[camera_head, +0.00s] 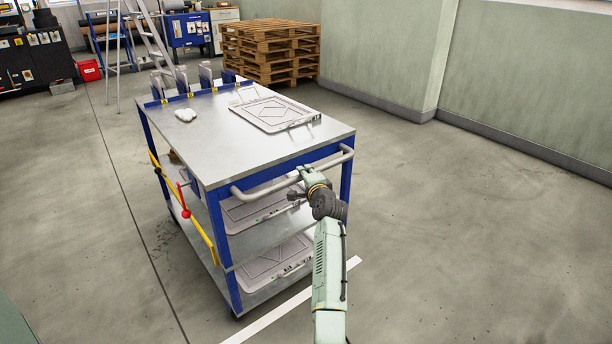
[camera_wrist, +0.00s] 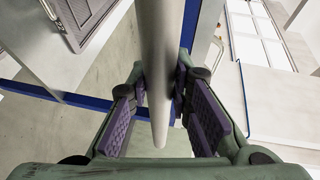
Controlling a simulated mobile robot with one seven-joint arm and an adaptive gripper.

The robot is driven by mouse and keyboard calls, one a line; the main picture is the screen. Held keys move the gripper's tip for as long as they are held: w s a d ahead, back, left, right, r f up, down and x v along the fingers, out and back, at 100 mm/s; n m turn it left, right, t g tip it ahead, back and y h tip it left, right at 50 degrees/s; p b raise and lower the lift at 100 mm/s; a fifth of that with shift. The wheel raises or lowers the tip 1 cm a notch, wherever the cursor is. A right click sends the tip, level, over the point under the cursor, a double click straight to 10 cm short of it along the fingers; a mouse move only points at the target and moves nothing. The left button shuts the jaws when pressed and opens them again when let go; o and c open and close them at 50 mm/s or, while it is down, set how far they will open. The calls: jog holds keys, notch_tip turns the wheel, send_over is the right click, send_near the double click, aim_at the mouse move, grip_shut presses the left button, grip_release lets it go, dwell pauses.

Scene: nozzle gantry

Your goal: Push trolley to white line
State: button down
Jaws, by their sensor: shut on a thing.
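The trolley (camera_head: 230,137) is blue-framed with a grey steel top and lower shelves, and stands in the middle of the head view. Its grey tubular push handle (camera_head: 258,191) runs along the near end. My gripper (camera_head: 309,178) is shut on this handle, right of its middle. In the wrist view the handle (camera_wrist: 160,60) passes between the purple-padded fingers of my gripper (camera_wrist: 160,105). The white line (camera_head: 290,302) lies on the floor at the trolley's near end; part of it is hidden behind the trolley and my arm.
Stacked pallets (camera_head: 270,50) and a stepladder (camera_head: 112,50) stand behind. Floor to the right is clear up to the wall.

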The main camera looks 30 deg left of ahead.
jog(key=c, duration=1.4)
grip_release()
jog(key=shift+a, duration=0.2)
jog(key=shift+c, duration=0.2)
jog(key=shift+d, duration=0.1)
jog(key=v, duration=1.2)
